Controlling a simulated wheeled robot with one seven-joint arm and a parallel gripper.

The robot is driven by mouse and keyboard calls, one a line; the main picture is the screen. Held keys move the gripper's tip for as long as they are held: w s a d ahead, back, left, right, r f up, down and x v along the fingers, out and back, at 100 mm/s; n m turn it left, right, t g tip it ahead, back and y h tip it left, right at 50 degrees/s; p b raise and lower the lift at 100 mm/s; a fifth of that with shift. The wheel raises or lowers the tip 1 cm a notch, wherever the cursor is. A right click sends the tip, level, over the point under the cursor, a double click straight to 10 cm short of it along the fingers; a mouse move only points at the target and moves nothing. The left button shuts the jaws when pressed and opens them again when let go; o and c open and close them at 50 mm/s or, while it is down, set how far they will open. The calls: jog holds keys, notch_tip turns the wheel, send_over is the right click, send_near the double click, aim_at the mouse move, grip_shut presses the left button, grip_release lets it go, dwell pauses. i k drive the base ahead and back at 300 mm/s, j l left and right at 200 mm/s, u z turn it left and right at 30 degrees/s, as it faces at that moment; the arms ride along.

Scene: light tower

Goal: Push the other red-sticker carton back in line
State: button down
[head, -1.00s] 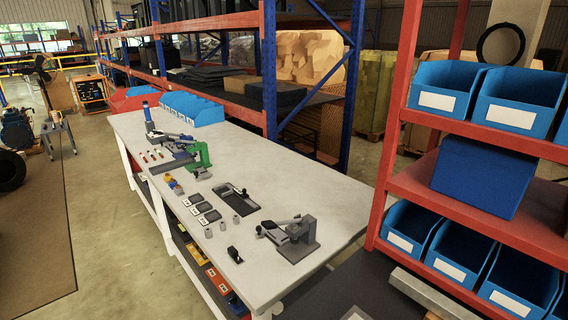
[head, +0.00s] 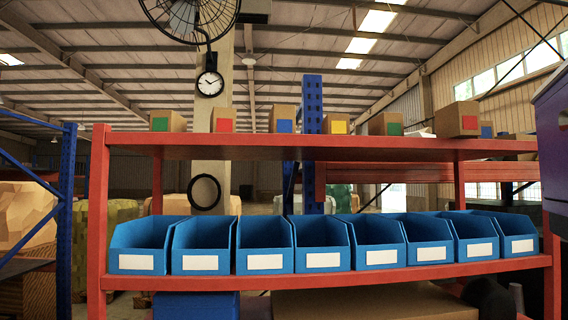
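Two cartons with red stickers stand on the top board of the red rack in the head view. One red-sticker carton (head: 223,120) is at the left, roughly level with the cartons beside it. The other red-sticker carton (head: 457,120) is at the right. It looks larger and its base shows lower, nearer the front edge of the board, so it stands forward of its neighbours. My gripper is not in view, and nothing is seen touching either carton.
Other cartons share the top board (head: 270,147), including a blue-sticker (head: 284,119), a yellow-sticker (head: 336,124) and a green-sticker carton (head: 386,124). Blue bins (head: 265,262) fill the shelf below. A dark purple object (head: 551,150) at the right edge cannot be identified.

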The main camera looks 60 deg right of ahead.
aim_at(460, 118)
jog(key=z, duration=1.95)
jog(key=j, duration=0.15)
